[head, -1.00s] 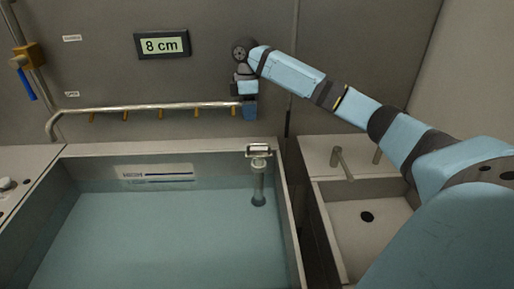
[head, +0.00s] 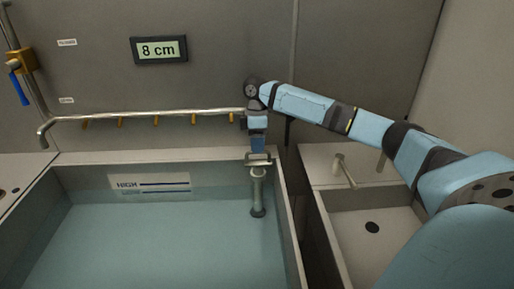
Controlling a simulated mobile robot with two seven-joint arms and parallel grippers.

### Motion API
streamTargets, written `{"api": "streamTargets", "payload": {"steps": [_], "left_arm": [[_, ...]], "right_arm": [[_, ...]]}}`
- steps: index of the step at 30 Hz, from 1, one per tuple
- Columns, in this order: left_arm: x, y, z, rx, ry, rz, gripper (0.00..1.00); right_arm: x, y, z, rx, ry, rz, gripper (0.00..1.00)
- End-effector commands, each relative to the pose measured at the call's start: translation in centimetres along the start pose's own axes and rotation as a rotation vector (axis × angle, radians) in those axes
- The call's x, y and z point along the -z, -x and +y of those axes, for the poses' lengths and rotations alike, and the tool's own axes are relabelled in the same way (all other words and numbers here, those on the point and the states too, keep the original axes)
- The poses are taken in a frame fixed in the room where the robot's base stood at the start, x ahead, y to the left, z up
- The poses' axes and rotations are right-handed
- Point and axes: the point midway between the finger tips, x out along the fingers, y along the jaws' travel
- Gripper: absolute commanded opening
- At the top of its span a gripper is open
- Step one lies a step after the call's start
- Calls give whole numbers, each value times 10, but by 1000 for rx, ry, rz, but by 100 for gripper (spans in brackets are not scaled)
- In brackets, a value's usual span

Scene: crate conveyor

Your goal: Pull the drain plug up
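The drain plug (head: 258,190) is a grey upright post with a handle (head: 258,161) on top, standing in the water near the back right corner of the basin (head: 290,240). Its foot is under water. My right gripper (head: 258,150) points down at the handle from directly above, very close to it or touching. Its fingers are too small and blended with the handle to tell whether they are open or shut. My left gripper is out of view.
A spray pipe (head: 150,116) with several brass nozzles runs along the back wall, close to my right gripper. A display (head: 159,50) reads 8 cm. A level label (head: 150,184) marks HIGH. A small sink (head: 350,225) with a tap (head: 345,170) stands right. A blue-handled valve (head: 19,85) is at left.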

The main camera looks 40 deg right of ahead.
Motion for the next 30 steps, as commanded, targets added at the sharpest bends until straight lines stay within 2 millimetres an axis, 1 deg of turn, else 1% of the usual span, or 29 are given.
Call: {"api": "streamTargets", "payload": {"steps": [1,4,12,13,14,15,18,25,30], "left_arm": [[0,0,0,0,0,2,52],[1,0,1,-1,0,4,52],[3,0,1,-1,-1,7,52],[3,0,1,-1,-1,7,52],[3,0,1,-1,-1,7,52],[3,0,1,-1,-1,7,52],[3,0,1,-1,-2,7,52],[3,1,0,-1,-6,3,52],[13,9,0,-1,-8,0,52]], "right_arm": [[0,-5,0,1,0,-2,38],[0,-10,0,1,0,-2,38],[0,-11,0,0,0,-1,38],[0,-11,0,0,0,-1,36],[0,-11,0,0,0,-1,29],[0,-11,0,0,0,-1,20],[0,-11,0,1,0,-1,0],[0,-9,0,0,0,-1,0],[0,6,-3,0,0,0,0]]}}
